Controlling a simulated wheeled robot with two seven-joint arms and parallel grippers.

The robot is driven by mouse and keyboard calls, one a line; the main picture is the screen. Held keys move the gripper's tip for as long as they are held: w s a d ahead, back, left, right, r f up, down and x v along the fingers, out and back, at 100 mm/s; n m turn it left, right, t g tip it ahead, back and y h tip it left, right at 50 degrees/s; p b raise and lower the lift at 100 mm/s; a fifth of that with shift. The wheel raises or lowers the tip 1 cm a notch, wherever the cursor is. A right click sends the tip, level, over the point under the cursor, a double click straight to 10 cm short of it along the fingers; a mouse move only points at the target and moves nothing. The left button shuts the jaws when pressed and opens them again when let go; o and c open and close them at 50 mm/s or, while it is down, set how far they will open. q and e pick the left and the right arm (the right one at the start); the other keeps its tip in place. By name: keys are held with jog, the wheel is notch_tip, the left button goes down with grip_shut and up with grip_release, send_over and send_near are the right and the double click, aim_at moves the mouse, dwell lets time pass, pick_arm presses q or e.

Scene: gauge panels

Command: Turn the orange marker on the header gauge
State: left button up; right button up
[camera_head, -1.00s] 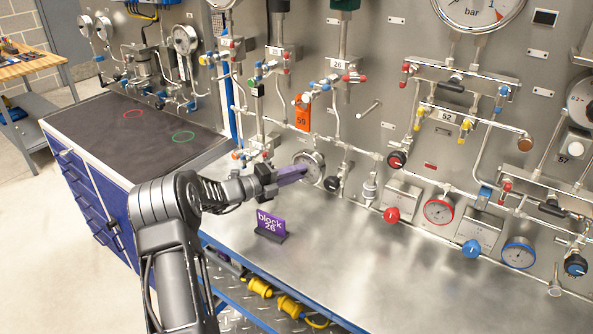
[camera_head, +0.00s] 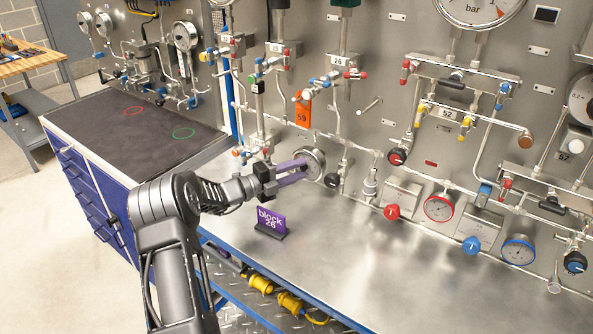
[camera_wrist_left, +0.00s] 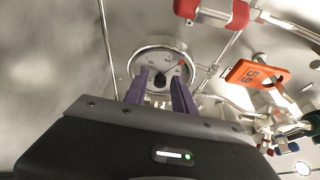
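The header gauge is a small round dial (camera_head: 316,160) low on the panel, beside the tips of my left gripper (camera_head: 304,169). In the left wrist view its white face (camera_wrist_left: 153,62) shows black digits. A thin orange-red line (camera_wrist_left: 179,65) runs toward the right rim; I cannot tell whether it is the marker or the needle. The two purple fingers of my left gripper (camera_wrist_left: 159,80) are apart, in front of the dial's lower part, with nothing held between them. Whether they touch the dial is not clear. My right gripper is in neither view.
A purple "block 26" sign (camera_head: 271,221) stands on the metal bench (camera_head: 350,250) below the arm. The bench front is clear.

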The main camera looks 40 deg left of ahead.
pick_arm(q)
jog(key=shift+o, duration=0.6)
jog(key=b+v, duration=0.2)
jog(key=v, duration=0.5)
jog(key=shift+s, duration=0.4)
jog(key=shift+a, duration=0.2)
